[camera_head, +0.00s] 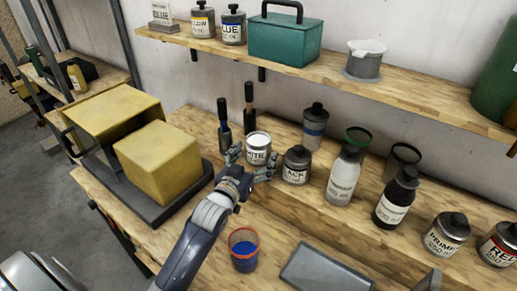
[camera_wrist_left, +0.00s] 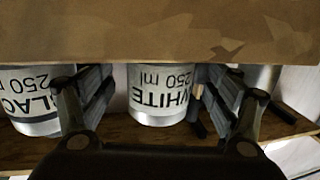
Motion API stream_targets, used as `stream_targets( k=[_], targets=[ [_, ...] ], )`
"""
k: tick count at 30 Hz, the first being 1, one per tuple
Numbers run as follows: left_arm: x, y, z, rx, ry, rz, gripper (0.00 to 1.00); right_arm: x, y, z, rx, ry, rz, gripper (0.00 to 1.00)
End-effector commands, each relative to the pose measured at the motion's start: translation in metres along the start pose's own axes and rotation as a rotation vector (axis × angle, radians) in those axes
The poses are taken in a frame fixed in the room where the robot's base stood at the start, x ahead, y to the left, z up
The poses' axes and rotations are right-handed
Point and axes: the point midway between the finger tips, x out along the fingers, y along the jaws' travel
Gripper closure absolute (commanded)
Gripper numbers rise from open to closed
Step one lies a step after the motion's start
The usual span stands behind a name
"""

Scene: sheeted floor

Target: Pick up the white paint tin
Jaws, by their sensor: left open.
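The white paint tin (camera_head: 257,149) stands upright on the wooden worktop, its label reading partly "ITE" in the head view. In the left wrist view the tin (camera_wrist_left: 160,95) appears upside down, labelled "WHITE 250 ml". My left gripper (camera_head: 252,166) is open with a finger on each side of the tin. In the left wrist view the tin sits between the two fingers (camera_wrist_left: 155,105), and I see gaps on both sides. The tin's lower part is hidden by the hand in the head view. My right gripper is not in view.
A black paint tin (camera_head: 296,166) stands close to the right, with bottles (camera_head: 343,176) beyond it. Dark-handled tools (camera_head: 223,125) stand behind left. Yellow blocks (camera_head: 158,160) lie at left. A blue-filled cup (camera_head: 243,252) and a grey tray (camera_head: 325,268) are in front. A shelf (camera_head: 400,95) runs above.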

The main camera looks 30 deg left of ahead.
Motion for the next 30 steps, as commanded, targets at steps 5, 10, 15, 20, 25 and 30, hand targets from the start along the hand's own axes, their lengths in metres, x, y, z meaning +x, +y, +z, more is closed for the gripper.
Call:
stream_targets(
  k=[5,10,15,20,25,30],
  targets=[
    [0.02,0.0,-0.001,0.0,0.0,0.0,0.18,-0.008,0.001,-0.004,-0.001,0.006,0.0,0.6],
    [0.026,0.001,0.0,0.001,0.0,0.0,0.18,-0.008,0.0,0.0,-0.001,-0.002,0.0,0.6],
    [0.026,0.001,0.001,0.0,0.0,0.0,0.18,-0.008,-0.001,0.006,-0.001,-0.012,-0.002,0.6],
    [0.025,0.0,0.001,0.0,0.0,0.0,0.52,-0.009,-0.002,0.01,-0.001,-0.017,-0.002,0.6],
    [0.026,0.001,-0.001,0.0,0.003,0.001,0.79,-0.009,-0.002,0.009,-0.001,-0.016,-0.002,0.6],
    [0.025,0.001,-0.001,0.0,0.002,0.001,0.79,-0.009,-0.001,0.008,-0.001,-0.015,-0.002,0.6]
  ],
)
